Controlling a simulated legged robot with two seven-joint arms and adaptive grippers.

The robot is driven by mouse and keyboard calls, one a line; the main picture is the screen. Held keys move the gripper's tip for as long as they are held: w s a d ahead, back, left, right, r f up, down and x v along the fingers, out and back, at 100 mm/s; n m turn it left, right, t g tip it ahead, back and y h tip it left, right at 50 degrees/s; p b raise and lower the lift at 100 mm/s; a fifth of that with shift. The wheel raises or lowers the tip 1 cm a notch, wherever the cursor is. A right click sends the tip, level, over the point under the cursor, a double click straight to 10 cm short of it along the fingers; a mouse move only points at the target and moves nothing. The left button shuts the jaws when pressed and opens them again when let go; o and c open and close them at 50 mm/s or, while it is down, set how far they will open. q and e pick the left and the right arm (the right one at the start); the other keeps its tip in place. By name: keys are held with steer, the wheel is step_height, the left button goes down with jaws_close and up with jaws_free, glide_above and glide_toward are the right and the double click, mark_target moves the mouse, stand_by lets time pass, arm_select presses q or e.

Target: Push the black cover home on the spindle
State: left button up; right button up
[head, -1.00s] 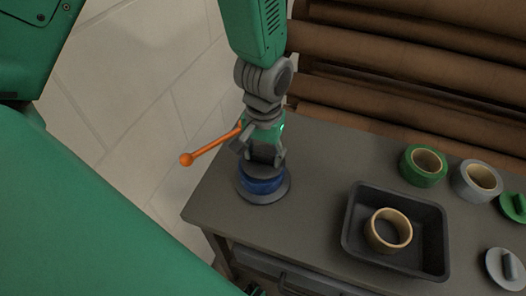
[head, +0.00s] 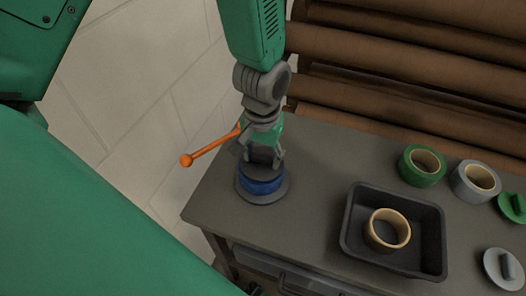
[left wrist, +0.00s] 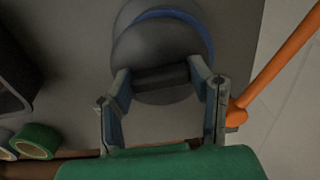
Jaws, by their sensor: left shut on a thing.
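The black cover (left wrist: 150,45) is a dark round disc with a bar grip across it, seen from above in the left wrist view. In the head view the cover (head: 260,170) sits on top of a blue roll (head: 263,187), whose rim also shows in the left wrist view (left wrist: 180,14). The roll rests on a dark round base (head: 276,197) near the table's left corner. My left gripper (head: 263,158) is shut on the cover's grip from above; its fingers flank it in the left wrist view (left wrist: 162,78). The spindle is hidden under the cover, so any gap cannot be seen.
An orange lever (head: 212,148) with a ball end sticks out left behind the roll. A black tray (head: 350,235) holds a tan ring (head: 372,232). Green (head: 408,172) and grey (head: 462,185) rolls, a green cover (head: 511,208) and a grey cover (head: 494,270) lie right. Table between is clear.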

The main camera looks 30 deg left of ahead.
arm_select(q)
steer(key=shift+f, duration=0.4)
stand_by(0.8)
steer(key=o, duration=2)
steer(key=shift+r, duration=0.1)
steer(key=shift+r+p, duration=3.45)
steer(key=shift+p, duration=0.1)
